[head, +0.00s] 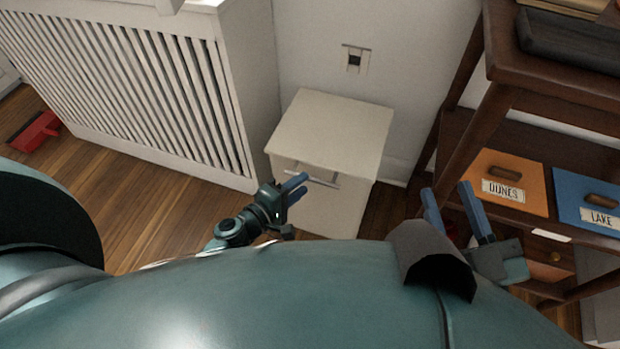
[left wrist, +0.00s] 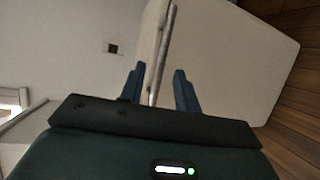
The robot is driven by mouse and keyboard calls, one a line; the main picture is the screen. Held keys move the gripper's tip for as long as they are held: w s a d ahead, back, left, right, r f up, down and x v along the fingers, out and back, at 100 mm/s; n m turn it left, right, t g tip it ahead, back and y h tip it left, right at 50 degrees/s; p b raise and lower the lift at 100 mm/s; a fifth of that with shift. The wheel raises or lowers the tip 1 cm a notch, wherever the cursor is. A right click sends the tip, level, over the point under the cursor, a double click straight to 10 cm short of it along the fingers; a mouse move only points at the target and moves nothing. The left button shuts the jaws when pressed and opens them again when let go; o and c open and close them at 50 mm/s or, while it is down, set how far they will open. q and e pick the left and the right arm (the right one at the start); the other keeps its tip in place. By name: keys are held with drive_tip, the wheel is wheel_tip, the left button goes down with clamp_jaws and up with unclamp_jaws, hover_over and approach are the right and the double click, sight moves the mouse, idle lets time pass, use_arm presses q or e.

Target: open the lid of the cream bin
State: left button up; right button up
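The cream bin (head: 335,213) stands on the floor against the wall in the head view, and its lid (head: 333,130) lies flat and shut. A metal bar handle (head: 318,175) runs along the upper front, and it also shows in the left wrist view (left wrist: 167,40). My left gripper (head: 302,184) is open at the handle's left part. In the left wrist view its fingers (left wrist: 158,75) stand either side of the bar's line, with gaps on both sides. My right gripper (head: 448,187) is open and empty, right of the bin.
A white slatted radiator cover (head: 140,95) stands left of the bin. A dark wooden shelf unit on the right holds an orange box (head: 510,170) and a blue box (head: 590,190). A red dustpan-like thing (head: 36,131) lies on the floor at far left.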

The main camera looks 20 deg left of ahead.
use_arm(q)
drive_tip(key=shift+x, duration=2.05)
drive_tip(key=shift+c, duration=0.2)
clamp_jaws()
